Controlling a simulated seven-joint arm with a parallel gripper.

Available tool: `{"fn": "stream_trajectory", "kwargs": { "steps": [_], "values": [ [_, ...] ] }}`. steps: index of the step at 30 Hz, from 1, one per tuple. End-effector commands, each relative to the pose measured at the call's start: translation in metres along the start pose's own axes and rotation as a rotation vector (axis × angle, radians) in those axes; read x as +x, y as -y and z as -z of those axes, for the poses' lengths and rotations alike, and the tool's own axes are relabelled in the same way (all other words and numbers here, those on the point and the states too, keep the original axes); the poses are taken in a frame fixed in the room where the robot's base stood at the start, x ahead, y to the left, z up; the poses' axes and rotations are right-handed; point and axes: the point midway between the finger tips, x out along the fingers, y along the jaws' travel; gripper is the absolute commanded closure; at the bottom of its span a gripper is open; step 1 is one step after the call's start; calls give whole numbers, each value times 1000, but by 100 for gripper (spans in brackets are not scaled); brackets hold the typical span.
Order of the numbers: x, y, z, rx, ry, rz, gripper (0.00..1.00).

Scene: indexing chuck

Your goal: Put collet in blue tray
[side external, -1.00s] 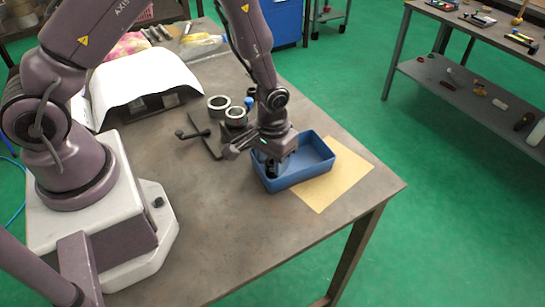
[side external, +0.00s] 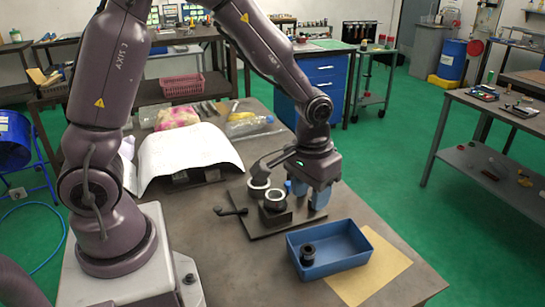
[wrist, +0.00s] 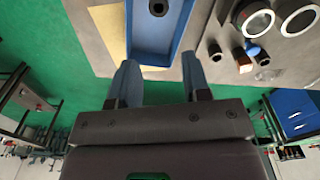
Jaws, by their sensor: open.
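The collet (side external: 307,255), a small black hollow cylinder, stands in the blue tray (side external: 357,264) near its left end. In the wrist view the collet (wrist: 158,8) shows at the top edge, inside the blue tray (wrist: 152,58). My gripper (side external: 309,203) is open and empty, raised behind the tray beside the chuck fixture. In the wrist view my gripper (wrist: 158,66) has its fingers wide apart with nothing between them. The collet is clear of both fingers.
The chuck fixture (side external: 262,225) has two metal rings, a dark base plate and a lever handle (side external: 230,211). A tan sheet (side external: 385,280) lies under the tray. A white curved cover (side external: 185,152) stands behind left. The table front is clear.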

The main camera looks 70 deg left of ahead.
Motion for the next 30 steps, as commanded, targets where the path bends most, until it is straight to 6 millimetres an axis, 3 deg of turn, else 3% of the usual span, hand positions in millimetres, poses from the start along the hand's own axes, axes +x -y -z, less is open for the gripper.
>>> {"fn": "stream_trajectory", "kwargs": {
  "steps": [1, 6, 12, 16, 21, 30],
  "values": [
    [-22, 3, -3, 14, -38, -9, 56],
    [-91, 16, -29, 88, -161, -34, 56],
    [-150, 36, -76, 174, -304, -53, 56],
    [-169, 46, -105, 221, -380, -60, 56],
    [-179, 53, -126, 257, -436, -62, 56],
    [-180, 54, -130, 266, -446, -62, 56]
  ]
}}
